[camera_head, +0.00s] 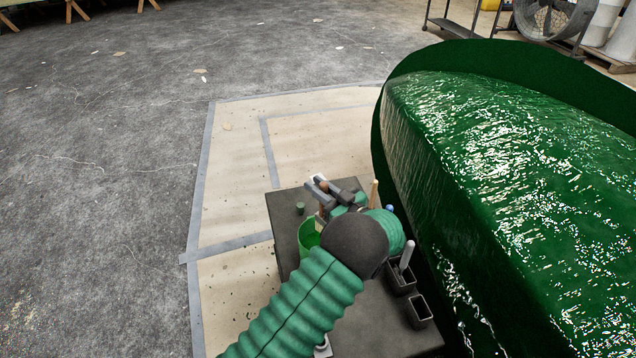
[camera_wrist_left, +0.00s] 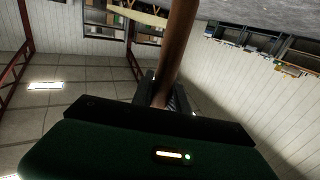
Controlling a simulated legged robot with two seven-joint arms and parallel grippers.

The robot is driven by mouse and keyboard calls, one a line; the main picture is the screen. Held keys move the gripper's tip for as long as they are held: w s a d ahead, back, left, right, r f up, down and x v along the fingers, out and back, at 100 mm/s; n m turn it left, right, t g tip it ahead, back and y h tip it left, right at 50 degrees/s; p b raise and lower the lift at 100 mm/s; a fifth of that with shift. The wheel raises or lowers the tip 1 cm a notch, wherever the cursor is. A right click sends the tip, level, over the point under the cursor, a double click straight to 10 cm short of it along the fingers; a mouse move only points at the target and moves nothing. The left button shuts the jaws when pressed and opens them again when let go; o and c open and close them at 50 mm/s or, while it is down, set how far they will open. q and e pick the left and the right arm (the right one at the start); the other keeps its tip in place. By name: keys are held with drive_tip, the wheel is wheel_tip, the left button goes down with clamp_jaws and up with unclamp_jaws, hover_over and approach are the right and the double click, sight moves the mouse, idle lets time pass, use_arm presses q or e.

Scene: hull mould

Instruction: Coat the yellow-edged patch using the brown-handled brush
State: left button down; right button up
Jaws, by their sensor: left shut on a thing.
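My left gripper (camera_head: 324,192) is over the dark cart top, beside a green-filled bucket (camera_head: 308,236). In the left wrist view the gripper (camera_wrist_left: 162,92) is shut on the brown handle (camera_wrist_left: 180,45) of the brush, which runs up out of the frame. In the head view only a small brown bit of the handle shows at the fingers; the bristles cannot be made out. The glossy green hull mould (camera_head: 500,160) lies to the right. I see no yellow-edged patch on it. My right gripper is not in view.
A pale wooden stick (camera_head: 374,192) stands close to my wrist.

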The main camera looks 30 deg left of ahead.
sight(317, 213)
use_arm(q)
wheel_tip(317, 213, down, 11)
drive_tip(key=b, duration=0.6)
drive_tip(key=shift+r, duration=0.2)
idle(0.5)
wheel_tip(317, 213, up, 12)
drive_tip(key=p, duration=0.9)
drive_tip(key=shift+f, duration=0.1)
wheel_tip(317, 213, up, 3)
drive_tip(key=p, duration=0.2)
drive_tip(key=shift+p, duration=0.35)
drive_tip(key=shift+s+a, duration=0.1)
